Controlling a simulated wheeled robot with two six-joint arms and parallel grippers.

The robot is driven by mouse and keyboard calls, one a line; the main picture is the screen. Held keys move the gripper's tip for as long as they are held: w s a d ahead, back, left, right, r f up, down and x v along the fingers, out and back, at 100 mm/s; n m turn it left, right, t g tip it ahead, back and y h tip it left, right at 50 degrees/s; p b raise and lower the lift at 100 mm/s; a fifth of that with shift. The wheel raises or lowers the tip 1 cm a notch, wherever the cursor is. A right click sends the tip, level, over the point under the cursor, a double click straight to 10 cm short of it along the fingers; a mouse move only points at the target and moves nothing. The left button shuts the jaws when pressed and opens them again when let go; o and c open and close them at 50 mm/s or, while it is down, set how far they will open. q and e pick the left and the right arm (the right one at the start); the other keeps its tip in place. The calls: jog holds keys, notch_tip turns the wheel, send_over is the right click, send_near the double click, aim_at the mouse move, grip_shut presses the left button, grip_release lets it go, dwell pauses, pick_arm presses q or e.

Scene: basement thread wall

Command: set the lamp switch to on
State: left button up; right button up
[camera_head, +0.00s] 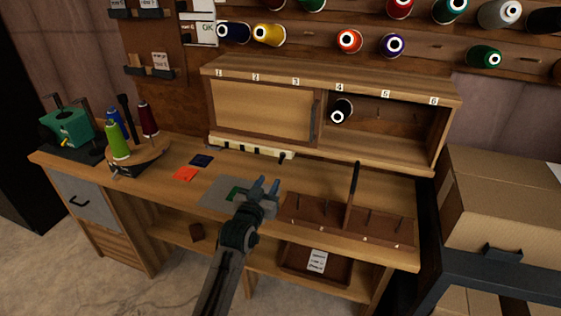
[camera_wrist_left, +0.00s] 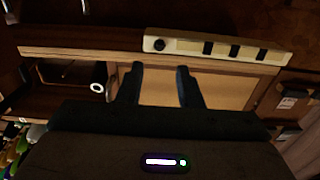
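A cream strip (camera_head: 222,143) with several dark switch-like parts lies along the back of the bench, below the cabinet. In the left wrist view the strip (camera_wrist_left: 222,48) shows a round black knob (camera_wrist_left: 158,45) at its left end and several dark rectangles. I cannot tell which part is the lamp switch, or its setting. My left gripper (camera_head: 266,187) is over the bench in front of the strip's right end, apart from it. Its fingers also show in the left wrist view (camera_wrist_left: 160,80), spread with nothing between them. My right gripper is not in view.
The cabinet's sliding panel (camera_head: 262,108) covers its left part; a black spool (camera_head: 341,110) hangs in its open right part. A brown peg rack (camera_head: 330,216) with a tall upright stands right of my gripper. A spool stand (camera_head: 138,158) and a green device (camera_head: 68,128) stand left.

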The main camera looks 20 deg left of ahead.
aim_at(280, 161)
pick_arm(q)
jog(key=w+p, duration=0.1)
jog(key=w, duration=0.6)
jog(key=shift+w+d, duration=0.1)
jog(key=shift+w, duration=1.15)
jog(key=shift+c, duration=1.1)
jog(key=shift+r, duration=0.1)
grip_shut()
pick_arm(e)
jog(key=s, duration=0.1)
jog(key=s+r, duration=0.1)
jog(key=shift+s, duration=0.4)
